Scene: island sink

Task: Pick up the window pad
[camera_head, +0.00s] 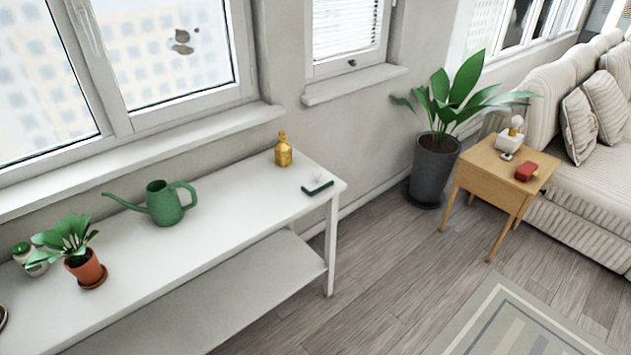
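What looks like the window pad (317,189) is a small flat dark green piece with a paler part on top. It lies on the white table (225,235), close to its right end and front edge. Nothing is touching it. My gripper is not in view, so its place and state do not show.
A yellow bottle (283,151), a green watering can (165,204) and a potted plant (84,262) stand on the table. A wooden side table (490,166) holds a red object (526,171). A dark floor planter (432,170) stands beside it. The floor (375,265) before the white table is clear.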

